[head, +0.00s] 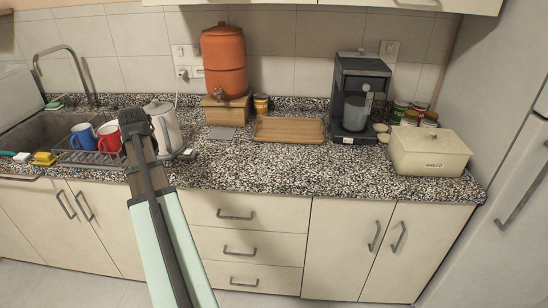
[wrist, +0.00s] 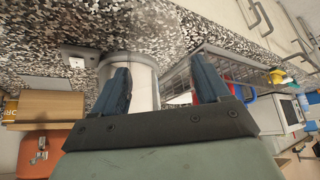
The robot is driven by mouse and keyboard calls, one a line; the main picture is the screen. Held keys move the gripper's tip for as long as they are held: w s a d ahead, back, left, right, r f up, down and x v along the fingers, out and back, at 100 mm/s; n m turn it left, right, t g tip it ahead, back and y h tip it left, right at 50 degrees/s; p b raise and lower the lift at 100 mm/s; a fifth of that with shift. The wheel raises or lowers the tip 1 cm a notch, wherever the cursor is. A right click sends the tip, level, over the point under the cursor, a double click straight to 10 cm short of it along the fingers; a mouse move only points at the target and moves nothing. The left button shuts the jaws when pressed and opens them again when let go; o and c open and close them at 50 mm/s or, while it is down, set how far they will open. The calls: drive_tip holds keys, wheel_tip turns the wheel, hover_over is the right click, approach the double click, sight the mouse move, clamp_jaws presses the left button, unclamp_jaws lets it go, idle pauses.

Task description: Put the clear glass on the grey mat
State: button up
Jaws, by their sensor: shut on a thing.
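The grey mat (head: 221,133) lies flat and bare on the counter, in front of the wooden box under the orange dispenser. In the wrist view it shows as a thin grey strip (wrist: 42,83) at the left. My gripper (head: 134,118) is over the counter's left part, in front of the white kettle and beside the dish rack. In the wrist view its two blue fingers (wrist: 162,75) stand apart, shut on the clear glass (wrist: 174,40). The glass shows only as a faint see-through shape. In the head view I cannot make it out behind the gripper.
The white kettle (head: 164,124) stands between my gripper and the mat. The dish rack (head: 88,158) with red and blue mugs is to the left. A wooden tray (head: 289,130) lies right of the mat. The speckled counter front (head: 270,165) is clear.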

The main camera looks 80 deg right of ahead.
drive_tip(key=s+d+r+m, duration=0.1)
drive_tip(key=s+d, duration=0.2)
drive_tip(key=s, duration=0.4)
drive_tip(key=s+d+r+m+g, duration=0.1)
drive_tip(key=s+d, duration=0.2)
drive_tip(key=s, duration=0.4)
drive_tip(key=s+d+r+m+g+h, duration=0.1)
drive_tip(key=s+d+r+m, duration=0.1)
drive_tip(key=s, duration=0.5)
drive_tip(key=shift+d, duration=0.9)
drive_tip(key=s+r+m, duration=0.1)
drive_tip(key=s, duration=0.6)
drive_tip(key=s+d+r+m+g, duration=0.1)
drive_tip(key=s, duration=0.7)
drive_tip(key=s+d+r+m+g, duration=0.1)
drive_tip(key=s+r+m, duration=0.1)
drive_tip(key=s, duration=0.6)
drive_tip(key=shift+s+f, duration=0.15)
drive_tip(key=shift+f, duration=2.35)
drive_tip(key=shift+s+f, duration=0.15)
drive_tip(key=shift+f, duration=2.35)
drive_tip(key=shift+f, duration=0.1)
drive_tip(key=o, duration=1.2)
drive_tip(key=shift+c, duration=0.2)
